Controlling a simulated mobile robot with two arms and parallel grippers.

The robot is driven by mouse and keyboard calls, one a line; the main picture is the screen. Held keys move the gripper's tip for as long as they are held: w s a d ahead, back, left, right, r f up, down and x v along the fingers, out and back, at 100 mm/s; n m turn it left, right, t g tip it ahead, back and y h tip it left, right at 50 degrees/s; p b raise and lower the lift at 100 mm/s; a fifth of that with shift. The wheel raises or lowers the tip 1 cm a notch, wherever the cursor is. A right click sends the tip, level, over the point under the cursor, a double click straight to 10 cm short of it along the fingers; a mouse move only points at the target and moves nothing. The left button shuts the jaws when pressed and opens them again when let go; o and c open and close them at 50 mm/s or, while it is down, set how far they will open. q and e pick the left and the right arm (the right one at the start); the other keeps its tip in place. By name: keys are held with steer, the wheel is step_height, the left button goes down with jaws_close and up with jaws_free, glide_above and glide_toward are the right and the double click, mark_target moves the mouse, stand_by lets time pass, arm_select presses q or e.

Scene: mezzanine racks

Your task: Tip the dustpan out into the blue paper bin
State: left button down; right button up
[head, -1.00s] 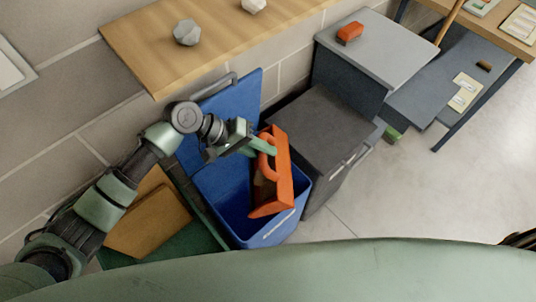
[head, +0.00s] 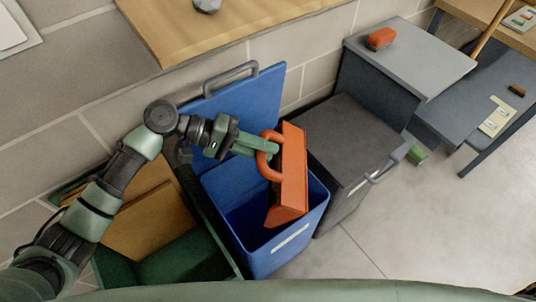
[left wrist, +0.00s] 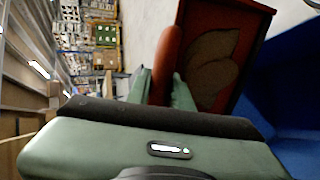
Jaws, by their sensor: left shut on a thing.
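The orange dustpan (head: 292,180) is tilted steeply, on edge, over the opening of the blue paper bin (head: 272,256). Its lower end reaches down to about the bin's mouth; whether it touches the rim I cannot tell. The bin's blue lid (head: 245,110) stands open at the back. My left gripper (head: 270,150) is shut on the dustpan's looped handle. In the left wrist view the dustpan (left wrist: 262,8) shows a dark red inside with a brownish, rounded patch that looks like sweepings (left wrist: 212,75). The blue bin (left wrist: 285,90) is at the right there. My right gripper does not show.
A green bin (head: 185,262) with cardboard stands left of the blue one, a dark lidded bin (head: 345,140) right. A wooden shelf (head: 230,35) overhangs behind. A grey cabinet (head: 415,55) bears an orange object (head: 381,38). Floor at right is mostly clear.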

arm_select(q)
steer(key=shift+w+a+f+h+b, duration=0.1)
steer(key=shift+a+f+h+b, duration=0.2)
steer(key=shift+a+h+b, duration=0.75)
steer(key=shift+a+f+h+b, duration=0.15)
steer(key=shift+f+h+b, duration=0.2)
steer(key=shift+b, duration=1.45)
steer(key=shift+w+a+f+h+b, duration=0.1)
steer(key=shift+a+f+h+b, duration=0.35)
steer(key=shift+b, duration=0.95)
steer(key=shift+a+r, duration=0.15)
